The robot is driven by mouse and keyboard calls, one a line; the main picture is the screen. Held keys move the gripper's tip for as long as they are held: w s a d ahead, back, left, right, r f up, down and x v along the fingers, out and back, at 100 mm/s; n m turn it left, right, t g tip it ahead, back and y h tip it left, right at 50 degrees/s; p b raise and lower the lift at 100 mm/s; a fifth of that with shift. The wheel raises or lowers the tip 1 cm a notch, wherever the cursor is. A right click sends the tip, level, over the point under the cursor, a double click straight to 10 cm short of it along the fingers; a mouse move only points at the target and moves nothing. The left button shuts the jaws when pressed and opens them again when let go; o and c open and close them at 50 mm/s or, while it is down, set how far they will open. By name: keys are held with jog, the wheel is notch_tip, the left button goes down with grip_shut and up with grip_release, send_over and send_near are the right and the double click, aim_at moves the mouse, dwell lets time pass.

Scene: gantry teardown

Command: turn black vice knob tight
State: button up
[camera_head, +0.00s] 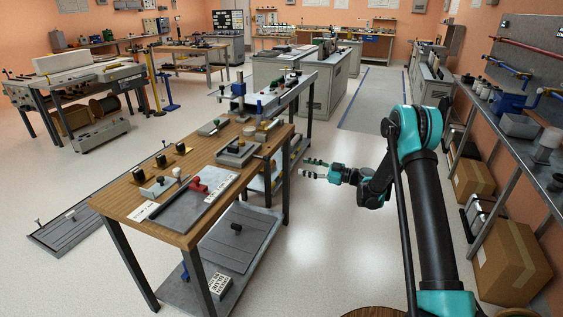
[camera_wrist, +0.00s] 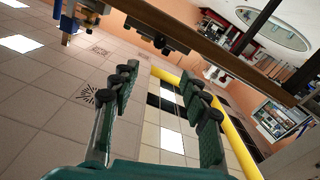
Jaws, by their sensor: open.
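My gripper (camera_head: 308,168) is open and empty, off the right side of the wooden workbench (camera_head: 130,198), with free space around it. A grey vice-like block (camera_head: 238,152) sits on the bench's right part, left of my gripper. Its small dark details are too small to tell which is the black knob. In the wrist view a dark part with small black knobs (camera_wrist: 159,41) shows near the brown bench edge (camera_wrist: 190,38), beyond the fingertips.
A grey plate with a red handle-like part (camera_head: 199,185) lies on the bench's near side. A narrow bench (camera_head: 290,95) stands behind. A side counter with cardboard boxes (camera_head: 512,260) is right. The floor between is clear.

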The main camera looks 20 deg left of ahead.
aim_at(269, 159)
jog(key=a, duration=0.5)
jog(key=w+a, duration=0.1)
jog(key=a, duration=1.1)
jog(key=shift+w+a, duration=0.1)
jog(key=shift+w, duration=0.1)
grip_shut()
